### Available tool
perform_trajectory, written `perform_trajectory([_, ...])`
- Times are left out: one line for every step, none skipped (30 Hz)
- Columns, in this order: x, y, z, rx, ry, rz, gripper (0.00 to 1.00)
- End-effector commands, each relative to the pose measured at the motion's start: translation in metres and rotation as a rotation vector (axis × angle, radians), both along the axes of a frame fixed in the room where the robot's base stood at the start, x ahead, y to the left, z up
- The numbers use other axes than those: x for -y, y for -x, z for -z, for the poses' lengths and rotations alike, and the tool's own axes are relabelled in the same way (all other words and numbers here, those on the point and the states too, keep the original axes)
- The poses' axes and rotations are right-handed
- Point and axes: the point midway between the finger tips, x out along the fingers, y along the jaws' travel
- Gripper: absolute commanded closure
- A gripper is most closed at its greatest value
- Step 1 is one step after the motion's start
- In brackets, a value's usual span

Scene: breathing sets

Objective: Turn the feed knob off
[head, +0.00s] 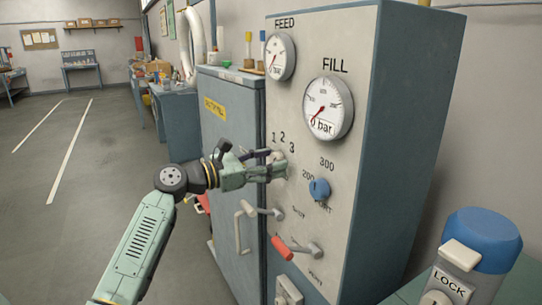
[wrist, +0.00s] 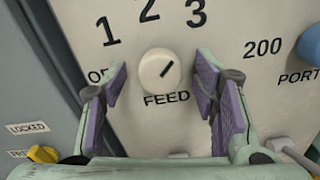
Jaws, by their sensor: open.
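The feed knob (wrist: 160,70) is a round cream-white knob on the pale panel, above the word FEED in the wrist view. Its black pointer line slants up and right, toward the 3. The numbers 1, 2 and 3 arc above it, and an OFF label at its left is partly covered by a finger. My gripper (wrist: 163,95) is open, with one purple-padded finger on each side of the knob and a gap on both sides. In the head view my gripper (head: 281,168) is at the panel face and largely hides the knob.
A blue port knob (head: 319,189) is just right of my gripper. The FEED gauge (head: 280,58) and FILL gauge (head: 328,107) are above. A blue-grey cabinet (head: 230,160) stands left.

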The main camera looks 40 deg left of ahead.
Motion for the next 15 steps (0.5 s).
perform_trajectory([0.0015, -0.0031, -0.0007, -0.001, 0.0, 0.001, 0.46])
perform_trajectory([0.002, -0.0041, -0.0004, 0.0, 0.0, 0.001, 0.46])
perform_trajectory([0.0023, -0.005, -0.0002, 0.0, 0.0, 0.001, 0.46])
perform_trajectory([0.0024, -0.0054, 0.0, 0.0, 0.0, 0.001, 0.46])
perform_trajectory([0.0025, -0.0056, 0.0002, 0.0, 0.0, 0.0, 0.46])
perform_trajectory([0.0024, -0.0057, 0.0003, 0.0, 0.0, 0.0, 0.46])
perform_trajectory([0.0024, -0.0056, 0.0004, 0.0, 0.0, 0.0, 0.46])
perform_trajectory([0.0024, -0.0056, 0.0004, 0.0, 0.0, 0.0, 0.46])
perform_trajectory([0.0024, -0.0055, 0.0004, 0.0, 0.0, 0.0, 0.46])
perform_trajectory([0.0024, -0.0055, 0.0003, 0.0, 0.0, 0.0, 0.46])
perform_trajectory([0.0024, -0.0054, 0.0003, 0.0, 0.0, 0.0, 0.46])
perform_trajectory([0.0023, -0.0054, 0.0003, 0.0, 0.0, 0.0, 0.49])
perform_trajectory([0.0023, -0.0053, 0.0003, 0.0, 0.0, 0.0, 0.51])
perform_trajectory([0.0023, -0.0053, 0.0002, 0.0, 0.0, 0.0, 0.53])
perform_trajectory([0.0023, -0.0053, 0.0002, 0.0, 0.0, 0.0, 0.56])
